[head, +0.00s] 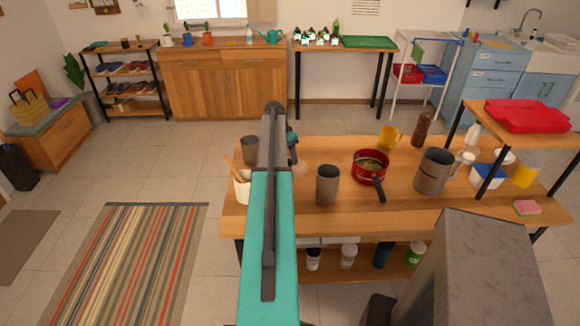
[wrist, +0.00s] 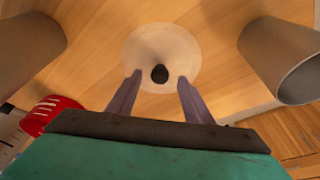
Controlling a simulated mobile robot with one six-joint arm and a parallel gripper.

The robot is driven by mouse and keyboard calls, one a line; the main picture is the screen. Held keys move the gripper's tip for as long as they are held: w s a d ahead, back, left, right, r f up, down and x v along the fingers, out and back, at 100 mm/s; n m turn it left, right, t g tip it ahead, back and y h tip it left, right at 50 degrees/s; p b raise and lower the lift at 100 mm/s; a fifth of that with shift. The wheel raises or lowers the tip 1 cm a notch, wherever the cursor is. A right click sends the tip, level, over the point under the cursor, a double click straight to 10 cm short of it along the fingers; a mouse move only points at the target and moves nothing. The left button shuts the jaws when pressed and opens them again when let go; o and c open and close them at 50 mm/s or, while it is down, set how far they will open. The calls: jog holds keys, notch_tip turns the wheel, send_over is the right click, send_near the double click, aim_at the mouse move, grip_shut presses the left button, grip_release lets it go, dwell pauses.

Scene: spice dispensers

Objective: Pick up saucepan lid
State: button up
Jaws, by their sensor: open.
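The saucepan lid (wrist: 150,48) is a pale, see-through disc with a black knob (wrist: 160,74). It lies flat on the wooden table in the wrist view. In the head view, only a pale edge of the lid (head: 299,171) shows beside my arm. My gripper (wrist: 158,85) is open, with one finger on each side of the knob in the picture. I cannot tell whether the fingers touch the lid. The red saucepan (head: 369,166), with a black handle, stands uncovered on the table (head: 300,222) to the right.
Grey cups stand on both sides of the lid, one at left (wrist: 25,45) and one at right (wrist: 285,60). A grey pitcher (head: 435,172), yellow mug (head: 390,136) and brown bottle (head: 422,129) stand further right. A raised shelf with a red tray (head: 515,116) is at far right.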

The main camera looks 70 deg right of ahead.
jog(key=shift+x, duration=1.05)
grip_shut()
